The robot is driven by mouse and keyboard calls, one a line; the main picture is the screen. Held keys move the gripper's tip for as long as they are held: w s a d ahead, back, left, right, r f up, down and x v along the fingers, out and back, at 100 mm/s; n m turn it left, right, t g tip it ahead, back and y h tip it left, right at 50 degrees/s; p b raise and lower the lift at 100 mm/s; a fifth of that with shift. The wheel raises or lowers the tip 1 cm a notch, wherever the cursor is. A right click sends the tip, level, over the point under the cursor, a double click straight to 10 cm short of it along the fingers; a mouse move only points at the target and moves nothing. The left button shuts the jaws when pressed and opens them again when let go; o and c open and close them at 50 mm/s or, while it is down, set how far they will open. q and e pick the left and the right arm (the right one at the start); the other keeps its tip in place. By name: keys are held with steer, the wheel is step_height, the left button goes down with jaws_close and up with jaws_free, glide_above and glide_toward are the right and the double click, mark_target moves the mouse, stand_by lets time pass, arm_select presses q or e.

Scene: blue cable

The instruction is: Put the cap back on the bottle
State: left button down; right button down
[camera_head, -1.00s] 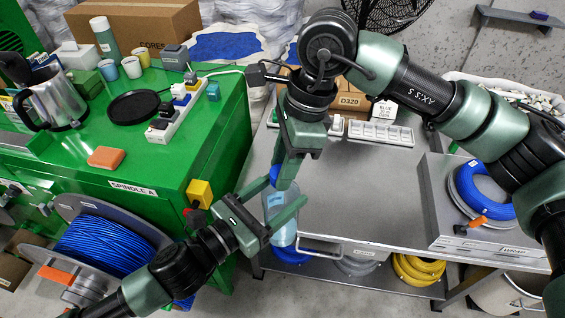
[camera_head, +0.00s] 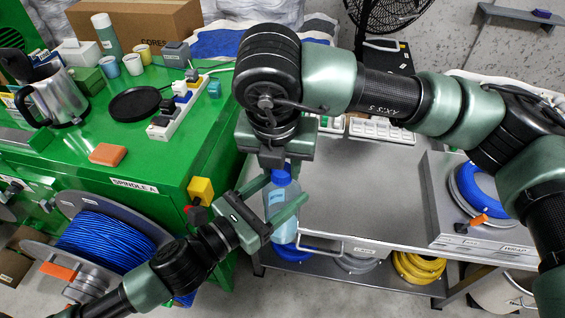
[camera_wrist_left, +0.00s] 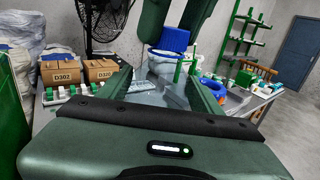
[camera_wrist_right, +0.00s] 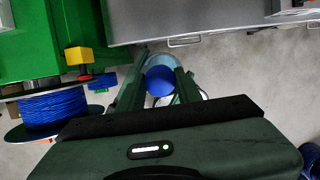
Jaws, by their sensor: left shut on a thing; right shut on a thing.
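The clear bottle (camera_head: 283,208) stands upright between the fingers of my left gripper (camera_head: 287,190), which is shut on it beside the bench's front left corner. The blue cap (camera_head: 281,178) is at the bottle's top. My right gripper (camera_head: 274,168) comes from above and is shut on the cap. In the left wrist view the cap (camera_wrist_left: 175,38) sits over the bottle's mouth (camera_wrist_left: 165,60), looking slightly tilted. In the right wrist view the cap (camera_wrist_right: 160,80) lies between my fingers and covers most of the bottle. Whether its threads are engaged cannot be seen.
A green workbench (camera_head: 150,205) with a yellow-and-red switch (camera_head: 201,191) is close on the left. A grey metal table (camera_head: 350,205) is on the right. A blue cable spool (camera_head: 105,243) stands at lower left. The floor below the bottle is open.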

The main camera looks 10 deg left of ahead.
steer(key=m+h, duration=0.1)
steer(key=m, duration=0.3)
steer(key=shift+a+m, duration=0.15)
steer(key=shift+m, duration=0.15)
steer(key=m+g+h, duration=0.1)
steer(key=m, duration=0.3)
steer(key=shift+w+m, duration=0.1)
steer(key=shift+m, duration=0.2)
steer(key=m, duration=0.3)
steer(key=m+g, duration=0.1)
steer(key=m, duration=0.2)
steer(key=shift+w+m+g+h, duration=0.15)
steer(key=shift+m+g+h, duration=0.15)
steer(key=shift+m+h, duration=0.1)
steer(key=c, duration=1)
jaws_free()
steer(key=shift+o, duration=0.2)
steer(key=shift+r, duration=2.25)
